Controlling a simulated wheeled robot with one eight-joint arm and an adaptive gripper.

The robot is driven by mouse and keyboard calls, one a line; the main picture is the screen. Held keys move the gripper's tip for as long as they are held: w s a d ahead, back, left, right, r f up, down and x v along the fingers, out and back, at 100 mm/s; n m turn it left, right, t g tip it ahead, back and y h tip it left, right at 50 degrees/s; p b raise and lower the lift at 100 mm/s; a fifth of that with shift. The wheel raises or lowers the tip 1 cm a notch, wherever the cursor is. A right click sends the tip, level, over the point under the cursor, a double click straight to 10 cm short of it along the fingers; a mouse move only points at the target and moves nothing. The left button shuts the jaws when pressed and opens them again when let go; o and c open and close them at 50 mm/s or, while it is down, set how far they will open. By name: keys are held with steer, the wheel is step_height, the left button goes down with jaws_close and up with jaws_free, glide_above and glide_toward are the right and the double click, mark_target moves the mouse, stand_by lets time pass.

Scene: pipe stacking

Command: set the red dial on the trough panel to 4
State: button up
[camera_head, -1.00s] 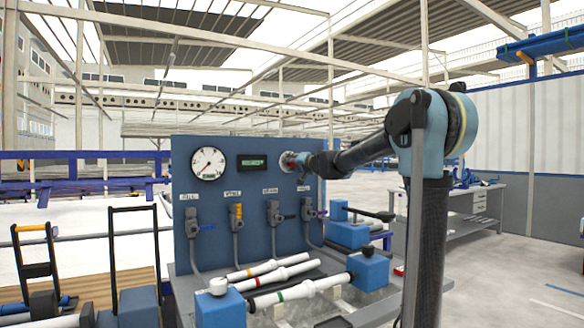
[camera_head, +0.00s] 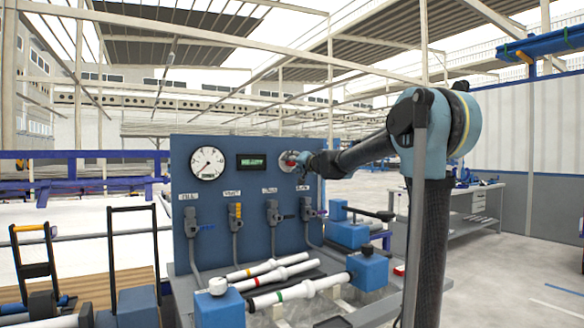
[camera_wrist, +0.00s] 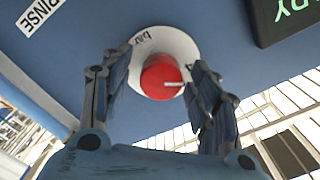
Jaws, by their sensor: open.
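The red dial (camera_wrist: 161,78) sits on a white round plate (camera_wrist: 180,44) on the blue trough panel (camera_head: 222,222). A pale pointer line shows on the dial's face in the wrist view, pointing right in the picture. Part of a printed label shows on the plate, but the scale numbers cannot be read. My gripper (camera_wrist: 160,90) is open, with one finger on each side of the dial. I cannot tell whether either finger touches it. In the head view the dial (camera_head: 290,160) is partly hidden by my gripper (camera_head: 299,162).
A round gauge (camera_head: 208,163) and a green-lit display (camera_head: 251,162) are on the panel left of the dial. Labelled valves, one with a yellow handle (camera_head: 238,211), are below. White pipes (camera_head: 282,291) lie over the trough in front, beside blue blocks (camera_head: 368,270).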

steer(key=v, duration=1.1)
steer(key=shift+d+f, duration=0.1)
